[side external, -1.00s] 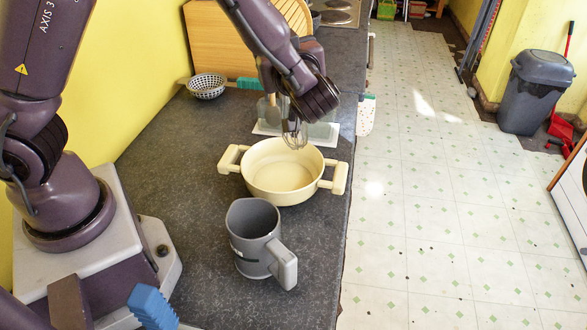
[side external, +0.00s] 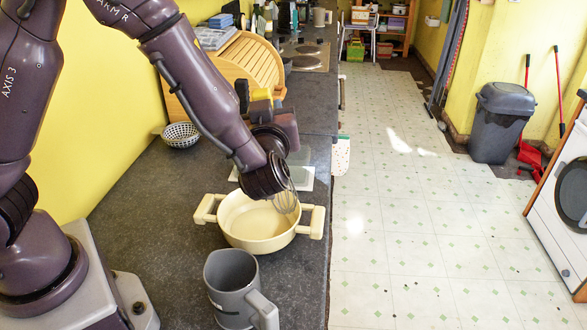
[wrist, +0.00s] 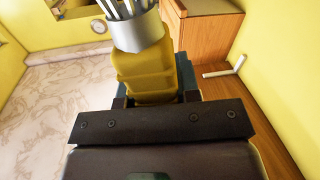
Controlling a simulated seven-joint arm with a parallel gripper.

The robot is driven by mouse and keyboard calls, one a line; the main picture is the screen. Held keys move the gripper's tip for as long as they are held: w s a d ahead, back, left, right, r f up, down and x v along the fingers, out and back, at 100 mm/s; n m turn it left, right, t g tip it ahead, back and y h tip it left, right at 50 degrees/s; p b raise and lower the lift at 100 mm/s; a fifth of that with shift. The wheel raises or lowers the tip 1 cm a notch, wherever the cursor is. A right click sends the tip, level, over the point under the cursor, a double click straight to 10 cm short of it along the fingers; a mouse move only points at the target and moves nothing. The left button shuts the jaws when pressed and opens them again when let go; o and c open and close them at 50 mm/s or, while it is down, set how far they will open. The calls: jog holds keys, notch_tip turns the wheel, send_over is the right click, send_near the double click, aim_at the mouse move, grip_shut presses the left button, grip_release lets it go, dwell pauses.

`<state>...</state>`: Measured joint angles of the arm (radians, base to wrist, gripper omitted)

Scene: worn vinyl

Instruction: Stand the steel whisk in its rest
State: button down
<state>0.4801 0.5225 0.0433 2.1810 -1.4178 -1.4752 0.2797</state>
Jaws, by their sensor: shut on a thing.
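The steel whisk shows in the wrist view with a yellow handle, a bright metal collar (wrist: 138,32) and wires at the top edge. My gripper (wrist: 158,97) is shut on the handle. In the side view the whisk's wire loops (side external: 286,201) hang in front of the right part of the cream pot; I cannot tell their height over it. My wrist hides the whisk's middle. A yellow part shows beside my gripper (side external: 262,97). Behind the pot, a pale plate with greyish blocks (side external: 304,178), which looks like the rest, is partly hidden by my wrist.
The cream two-handled pot (side external: 238,228) stands open on the dark counter (side external: 150,215). A grey jug (side external: 229,285) is nearer the camera. A small patterned bowl (side external: 181,135) and a wooden board (side external: 245,62) are at the back left. The counter's right edge drops to the floor.

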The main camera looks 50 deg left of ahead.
jog(key=w+a+r+m+t+h, duration=0.1)
jog(key=w+a+r, duration=0.2)
jog(key=w+a, duration=0.45)
jog(key=w+a+r+m+t+h, duration=0.1)
jog(key=w+a+r+m, duration=0.1)
jog(key=w+a, duration=0.55)
jog(key=shift+w+r+m+t+h, duration=0.25)
jog(key=shift+w+m+t+h, duration=0.25)
jog(key=shift+w+m, duration=0.1)
jog(key=shift+w+r+m+t+h, duration=0.25)
jog(key=shift+w+m+t+h, duration=0.1)
jog(key=shift+w+m+h, duration=0.2)
jog(key=shift+w+r+m+t+h, duration=0.25)
jog(key=shift+w+m+t+h, duration=0.2)
jog(key=shift+w, duration=0.2)
notch_tip(320, 180, down, 14)
jog(key=shift+r, duration=0.15)
jog(key=shift+f, duration=0.6)
dwell(0.9)
